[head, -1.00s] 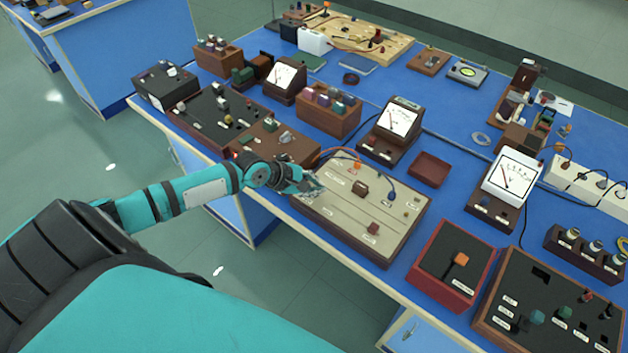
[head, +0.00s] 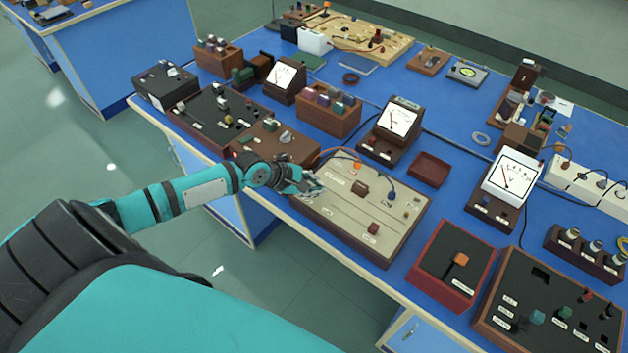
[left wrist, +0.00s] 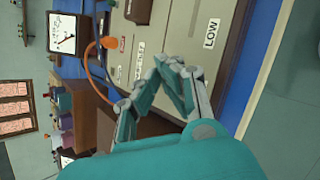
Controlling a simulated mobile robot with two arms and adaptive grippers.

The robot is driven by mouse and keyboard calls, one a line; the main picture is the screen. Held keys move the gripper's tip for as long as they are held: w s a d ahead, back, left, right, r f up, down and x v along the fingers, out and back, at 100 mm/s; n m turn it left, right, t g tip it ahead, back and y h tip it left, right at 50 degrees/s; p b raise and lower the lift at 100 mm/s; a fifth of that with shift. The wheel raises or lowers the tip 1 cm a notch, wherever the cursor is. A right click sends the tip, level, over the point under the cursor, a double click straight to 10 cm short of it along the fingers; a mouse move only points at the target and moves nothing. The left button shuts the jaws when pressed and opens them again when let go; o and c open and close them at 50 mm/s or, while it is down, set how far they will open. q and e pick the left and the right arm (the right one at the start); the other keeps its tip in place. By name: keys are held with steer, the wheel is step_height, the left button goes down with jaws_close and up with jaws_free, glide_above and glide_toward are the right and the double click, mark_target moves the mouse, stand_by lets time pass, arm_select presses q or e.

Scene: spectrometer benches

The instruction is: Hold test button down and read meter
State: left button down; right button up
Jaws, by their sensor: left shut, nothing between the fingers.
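A beige test panel (head: 335,215) in a brown frame lies at the table's front edge, with an orange plug (head: 357,166), a blue plug (head: 391,195), a brown block (head: 360,187) and a dark red block (head: 373,228) on it. I cannot tell which part is the test button. A meter with a white dial (head: 398,120) and a dark needle stands behind the panel; its dial (left wrist: 66,33) also shows in the left wrist view. My left gripper (head: 314,184) is shut and empty over the panel's left end. It also shows in the left wrist view (left wrist: 172,70), near the LOW label (left wrist: 211,33). My right gripper is not in view.
A brown box (head: 275,141) stands left of the panel. A red box with an orange knob (head: 460,259) and a dark control box (head: 560,300) stand to the right. An empty dark red tray (head: 430,168) and another meter (head: 511,178) are behind. Bare blue table lies between them.

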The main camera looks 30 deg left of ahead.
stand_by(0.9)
arm_select(q)
steer(key=shift+r+p, duration=0.85)
steer(key=shift+p, duration=0.4)
step_height(320, 180, up, 5)
steer(key=p, duration=0.6)
